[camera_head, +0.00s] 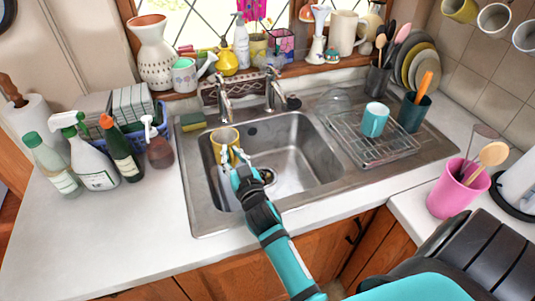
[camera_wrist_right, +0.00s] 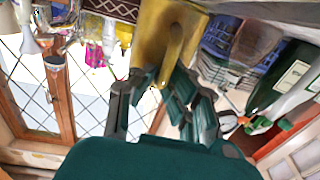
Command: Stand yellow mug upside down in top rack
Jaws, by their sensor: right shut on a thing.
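The yellow mug (camera_head: 222,136) is over the left part of the sink, its open rim facing up toward the head camera. My right gripper (camera_head: 238,164) is shut on the mug's near side, seemingly at the handle. The mug also shows at the top of the right wrist view (camera_wrist_right: 156,38), between the fingertips (camera_wrist_right: 160,82). The wire rack (camera_head: 398,152) stands on the drainer right of the sink. My left gripper is not in view.
The sink basin (camera_head: 292,150) lies below the held mug, with the taps (camera_head: 222,100) behind. A dark green utensil holder (camera_head: 413,111) stands right of the rack, and plates (camera_head: 417,65) stand behind it. Bottles (camera_head: 118,148) crowd the left counter. The rack's left part is clear.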

